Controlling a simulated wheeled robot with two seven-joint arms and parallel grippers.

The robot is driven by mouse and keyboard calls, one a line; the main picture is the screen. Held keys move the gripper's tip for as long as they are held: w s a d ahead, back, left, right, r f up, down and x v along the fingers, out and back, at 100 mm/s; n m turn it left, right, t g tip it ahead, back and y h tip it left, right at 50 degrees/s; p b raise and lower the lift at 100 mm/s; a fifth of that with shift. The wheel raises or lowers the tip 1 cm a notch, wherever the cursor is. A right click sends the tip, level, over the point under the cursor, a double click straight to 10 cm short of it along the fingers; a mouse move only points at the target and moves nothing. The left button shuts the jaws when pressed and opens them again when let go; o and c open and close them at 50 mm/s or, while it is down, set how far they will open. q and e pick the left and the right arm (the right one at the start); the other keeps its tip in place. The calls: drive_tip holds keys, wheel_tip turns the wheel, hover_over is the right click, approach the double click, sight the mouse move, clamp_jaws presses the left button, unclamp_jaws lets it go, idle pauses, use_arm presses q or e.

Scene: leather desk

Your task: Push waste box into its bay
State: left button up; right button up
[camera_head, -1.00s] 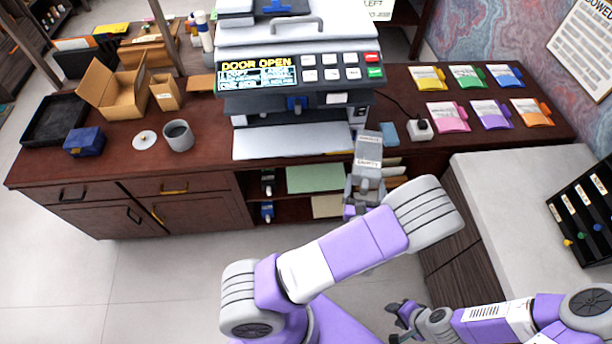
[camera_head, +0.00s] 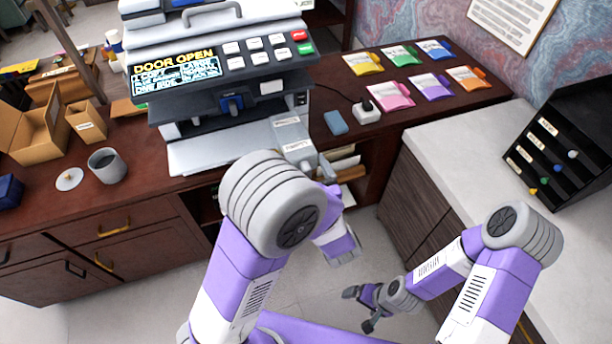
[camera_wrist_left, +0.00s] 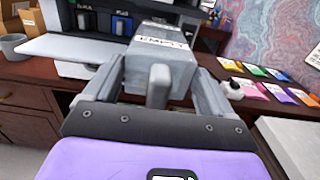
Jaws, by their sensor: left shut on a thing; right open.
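The waste box (camera_head: 290,134) is a grey box with a white label. In the left wrist view its label reads EMPTY (camera_wrist_left: 163,42) and a grey handle (camera_wrist_left: 159,86) points toward me. My left gripper (camera_head: 312,166) is shut on the handle, with a finger on each side. The box is at the right front of the copier (camera_head: 225,82), whose display reads DOOR OPEN. Its far end meets the copier's dark opening; how deep it sits is hidden. My left arm covers part of the copier's front. My right gripper (camera_head: 364,308) is open and empty, low over the floor.
The copier's pale open door (camera_head: 200,153) lies left of the box. Coloured packets (camera_head: 391,95) lie beyond. A pale counter (camera_head: 455,150) is at right.

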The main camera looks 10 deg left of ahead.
use_arm(q)
drive_tip(key=shift+r, duration=0.1)
idle(0.3)
drive_tip(key=shift+w+a+f+b, duration=0.4)
drive_tip(key=shift+w+f+b, duration=0.2)
drive_tip(key=shift+f, duration=0.25)
drive_tip(key=shift+w+a+f+b, duration=0.4)
drive_tip(key=shift+w+f+b, duration=0.15)
drive_tip(key=shift+f, duration=0.25)
drive_tip(key=shift+f, duration=0.1)
idle(0.4)
drive_tip(key=shift+x, duration=6)
drive_tip(key=shift+w+f, duration=0.1)
drive_tip(key=shift+f, duration=0.05)
